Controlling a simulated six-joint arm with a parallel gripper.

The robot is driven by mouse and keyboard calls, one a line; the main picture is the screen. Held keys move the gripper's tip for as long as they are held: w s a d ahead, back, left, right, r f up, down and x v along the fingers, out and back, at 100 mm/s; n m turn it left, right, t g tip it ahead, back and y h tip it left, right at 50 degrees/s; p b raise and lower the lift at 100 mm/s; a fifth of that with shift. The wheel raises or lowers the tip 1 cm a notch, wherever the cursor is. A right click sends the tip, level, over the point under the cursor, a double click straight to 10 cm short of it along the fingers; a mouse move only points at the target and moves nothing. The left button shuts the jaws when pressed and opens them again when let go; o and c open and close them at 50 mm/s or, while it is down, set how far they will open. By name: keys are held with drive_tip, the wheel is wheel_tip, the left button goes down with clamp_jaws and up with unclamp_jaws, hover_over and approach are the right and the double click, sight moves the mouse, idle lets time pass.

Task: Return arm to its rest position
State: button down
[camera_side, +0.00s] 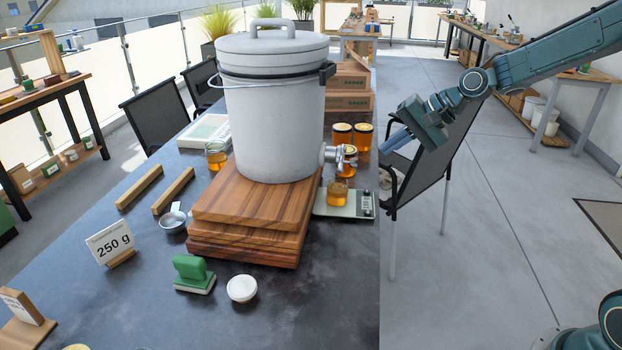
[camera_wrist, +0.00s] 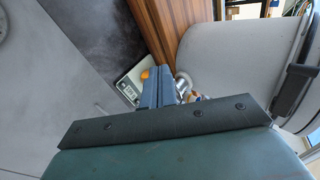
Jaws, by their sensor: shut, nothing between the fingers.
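My gripper (camera_side: 389,141) is at the right of the table in the side view, pointing down and left, in the air beside the black chair. Its blue fingers (camera_wrist: 157,88) are together and empty in the wrist view. A large white honey bucket (camera_side: 270,110) stands on stacked wooden boards (camera_side: 245,205), with a metal gate (camera_side: 334,155) low on its right side. A honey jar (camera_side: 338,194) sits on the scale (camera_side: 352,204) below the gate. The scale also shows in the wrist view (camera_wrist: 131,84). My gripper is to the right of these and apart from them.
Several honey jars (camera_side: 363,137) stand behind the gate, near cardboard boxes (camera_side: 348,101). A black chair (camera_side: 432,160) is close to my gripper. A green stamp (camera_side: 193,275), a white bowl (camera_side: 241,288) and a 250 g sign (camera_side: 110,243) are on the near table. The floor at right is open.

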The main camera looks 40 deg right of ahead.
drive_tip(key=s+a+r+n+g+h, duration=0.1)
drive_tip(key=s+a+r+n+h, duration=0.2)
drive_tip(key=s, duration=0.5)
drive_tip(key=s+a+r+n, duration=0.2)
drive_tip(key=s+r+n, duration=0.2)
drive_tip(key=s, duration=0.4)
drive_tip(key=s+f+n+h, duration=0.1)
drive_tip(key=s+n+h, duration=0.1)
drive_tip(key=s, duration=1.3)
drive_tip(key=shift+d+n, duration=0.15)
drive_tip(key=shift+n, duration=0.75)
